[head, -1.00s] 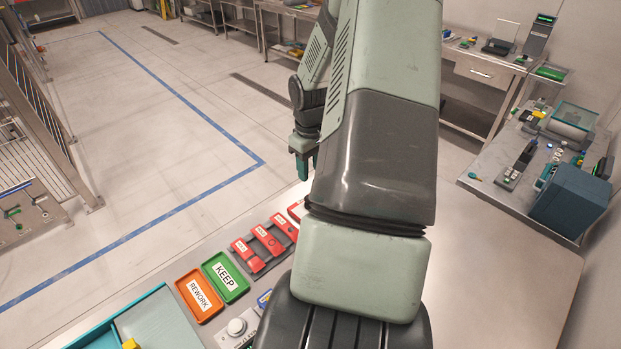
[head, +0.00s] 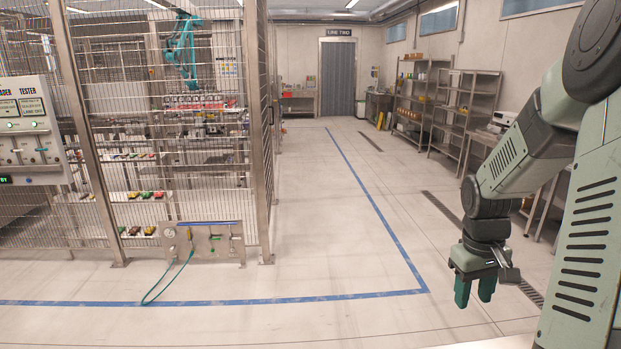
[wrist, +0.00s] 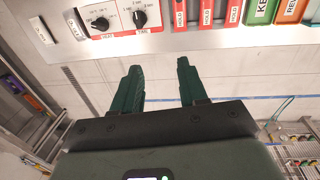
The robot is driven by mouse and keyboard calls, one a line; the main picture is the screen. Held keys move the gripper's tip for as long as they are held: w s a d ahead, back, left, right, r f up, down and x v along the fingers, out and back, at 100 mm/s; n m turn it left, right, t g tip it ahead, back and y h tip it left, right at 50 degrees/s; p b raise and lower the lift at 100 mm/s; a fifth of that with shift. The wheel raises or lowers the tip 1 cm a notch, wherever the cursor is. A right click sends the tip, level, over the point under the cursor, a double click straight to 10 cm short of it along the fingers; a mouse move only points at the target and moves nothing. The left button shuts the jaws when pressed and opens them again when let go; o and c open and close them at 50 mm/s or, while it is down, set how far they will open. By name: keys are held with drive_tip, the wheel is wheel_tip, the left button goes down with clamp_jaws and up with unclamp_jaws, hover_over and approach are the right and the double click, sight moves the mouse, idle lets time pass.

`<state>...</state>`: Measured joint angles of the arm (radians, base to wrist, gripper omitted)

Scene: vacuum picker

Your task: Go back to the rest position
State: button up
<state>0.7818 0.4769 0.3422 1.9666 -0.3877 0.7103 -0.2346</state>
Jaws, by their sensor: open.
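My gripper (head: 474,291) hangs at the right of the head view with its two teal fingers pointing down, apart from each other, and nothing between them. In the wrist view my gripper (wrist: 160,85) also shows both fingers spread and empty, over plain floor. No object touches it. The rest position itself is not marked in any view.
In the wrist view a panel with dials (wrist: 120,20), red HOLD trays (wrist: 206,14), a green tray (wrist: 262,10) and an orange tray (wrist: 292,10) lie beyond the fingertips. In the head view a wire fence (head: 160,130) encloses machinery at left; shelves (head: 465,110) line the right.

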drive_tip(key=s+a+r+t, duration=0.1)
drive_tip(key=s+a+r, duration=0.2)
drive_tip(key=a+r, duration=0.55)
drive_tip(key=s+a+r+t, duration=0.1)
drive_tip(key=s+a+r, duration=0.3)
drive_tip(key=a+r, duration=0.5)
drive_tip(key=s+a+r+t, duration=0.1)
drive_tip(key=s+a, duration=0.2)
drive_tip(key=s, duration=0.2)
drive_tip(key=s+a+r+t+y, duration=0.1)
drive_tip(key=s+a+t, duration=0.1)
drive_tip(key=s, duration=0.4)
drive_tip(key=shift+a+r+t, duration=0.3)
drive_tip(key=shift+a+r, duration=0.1)
drive_tip(key=shift+a, duration=0.3)
